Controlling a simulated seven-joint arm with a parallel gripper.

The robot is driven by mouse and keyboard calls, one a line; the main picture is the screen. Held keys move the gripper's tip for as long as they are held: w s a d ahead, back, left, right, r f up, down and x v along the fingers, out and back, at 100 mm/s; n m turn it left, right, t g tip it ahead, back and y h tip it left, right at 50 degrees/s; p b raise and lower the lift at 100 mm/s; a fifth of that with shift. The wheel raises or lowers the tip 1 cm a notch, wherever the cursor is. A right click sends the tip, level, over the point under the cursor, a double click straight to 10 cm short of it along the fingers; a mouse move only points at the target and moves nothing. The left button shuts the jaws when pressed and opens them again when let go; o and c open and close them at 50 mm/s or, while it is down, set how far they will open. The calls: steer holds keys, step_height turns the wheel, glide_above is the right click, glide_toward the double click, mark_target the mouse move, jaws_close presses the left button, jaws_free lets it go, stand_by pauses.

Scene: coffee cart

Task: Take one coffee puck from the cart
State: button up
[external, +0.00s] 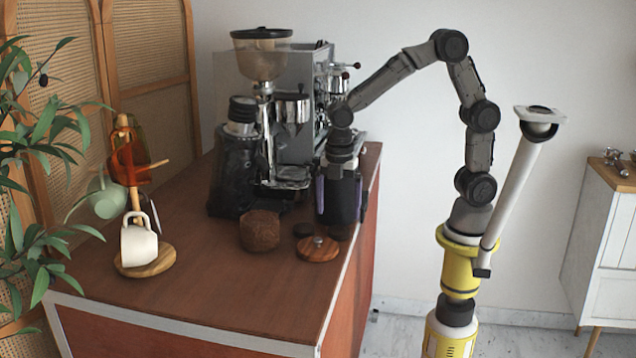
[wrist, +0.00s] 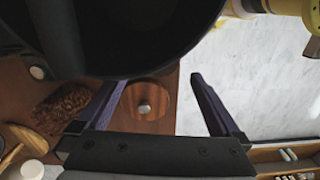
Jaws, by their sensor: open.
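A rough brown cylinder (external: 260,231) stands on the cart top (external: 210,290); it also shows in the wrist view (wrist: 65,108). I cannot tell for sure which of these is the coffee puck. My gripper (external: 338,218) points down near the cart's right edge, just behind the wooden disc. Its purple fingers are apart and empty in the wrist view (wrist: 157,82), with the wooden disc seen between them.
The espresso machine (external: 300,120) and grinder (external: 240,150) stand close behind and left of my gripper. A mug stand (external: 145,262) with a white mug (external: 138,245) is at the left. The cart's front top is clear. A white cabinet (external: 605,240) stands far right.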

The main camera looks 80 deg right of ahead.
mark_target(340, 229)
steer(key=shift+s+d+f, duration=0.1)
steer(key=shift+d+f, duration=0.1)
steer(key=shift+f, duration=1.15)
steer(key=shift+d+f, duration=0.15)
steer(key=shift+f, duration=1.2)
steer(key=shift+c, duration=0.2)
steer(key=c, duration=1.3)
steer(key=shift+c, duration=0.2)
steer(key=shift+r, duration=0.15)
